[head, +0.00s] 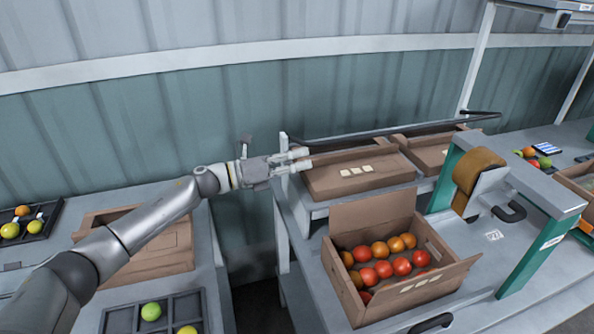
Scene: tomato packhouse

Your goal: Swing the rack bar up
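The rack bar (400,131) is a thin dark bar that runs nearly level across the front of the rack at the back of the bench. Its left end is near a pale upright post (283,180), and its right end bends near a white pole. My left gripper (305,158) is at the rack's left end, just below the bar's left part. Its two fingers point right and stand apart with a gap, and I see nothing held between them. Whether a finger touches the post or a box is unclear. My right gripper is not in view.
Closed cardboard boxes (358,182) sit on the rack under the bar. An open box (341,283) of tomatoes stands in front, beside a green-legged tape stand (527,252). A gap separates the benches.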

